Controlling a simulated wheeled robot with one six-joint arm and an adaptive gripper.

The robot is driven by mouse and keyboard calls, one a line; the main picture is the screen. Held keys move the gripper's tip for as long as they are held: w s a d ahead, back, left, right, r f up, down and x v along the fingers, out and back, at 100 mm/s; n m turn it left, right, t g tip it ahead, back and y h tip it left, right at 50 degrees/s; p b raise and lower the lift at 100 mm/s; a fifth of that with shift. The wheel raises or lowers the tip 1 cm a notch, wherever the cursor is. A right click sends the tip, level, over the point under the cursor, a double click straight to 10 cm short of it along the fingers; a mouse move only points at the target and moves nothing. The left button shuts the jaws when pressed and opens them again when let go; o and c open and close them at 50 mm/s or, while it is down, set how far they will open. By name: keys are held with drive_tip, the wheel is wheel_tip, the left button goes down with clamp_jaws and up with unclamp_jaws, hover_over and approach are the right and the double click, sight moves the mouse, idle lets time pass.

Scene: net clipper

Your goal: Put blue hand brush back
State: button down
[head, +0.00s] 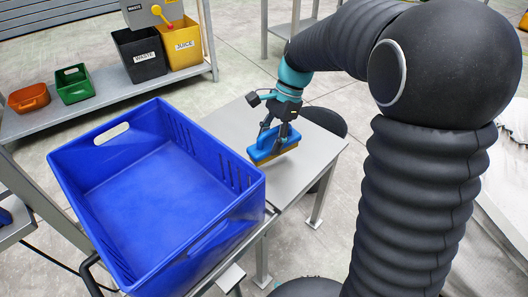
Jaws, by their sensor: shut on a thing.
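A blue hand brush (267,143) with yellowish bristles is at the near middle of a grey table, right of a large blue crate. My gripper (273,139) points down and is shut on the brush's blue body from above. The bristles face down. I cannot tell whether they touch the table top or hang just above it. The fingers hide part of the brush's body.
The empty blue crate (75,172) stands close left of the brush. The grey table (318,163) has bare room to the right. A shelf behind holds a black bin (139,50), a yellow bin (181,44), a green tray (75,88) and an orange tray (29,99).

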drive_tip(key=shift+w+a+f, duration=0.15)
drive_tip(key=shift+a+f, duration=0.45)
drive_tip(key=shift+a, duration=0.25)
drive_tip(key=shift+f, duration=1.85)
drive_tip(key=shift+f+b, duration=0.1)
drive_tip(key=shift+b, duration=0.2)
drive_tip(key=c, duration=0.5)
unclamp_jaws()
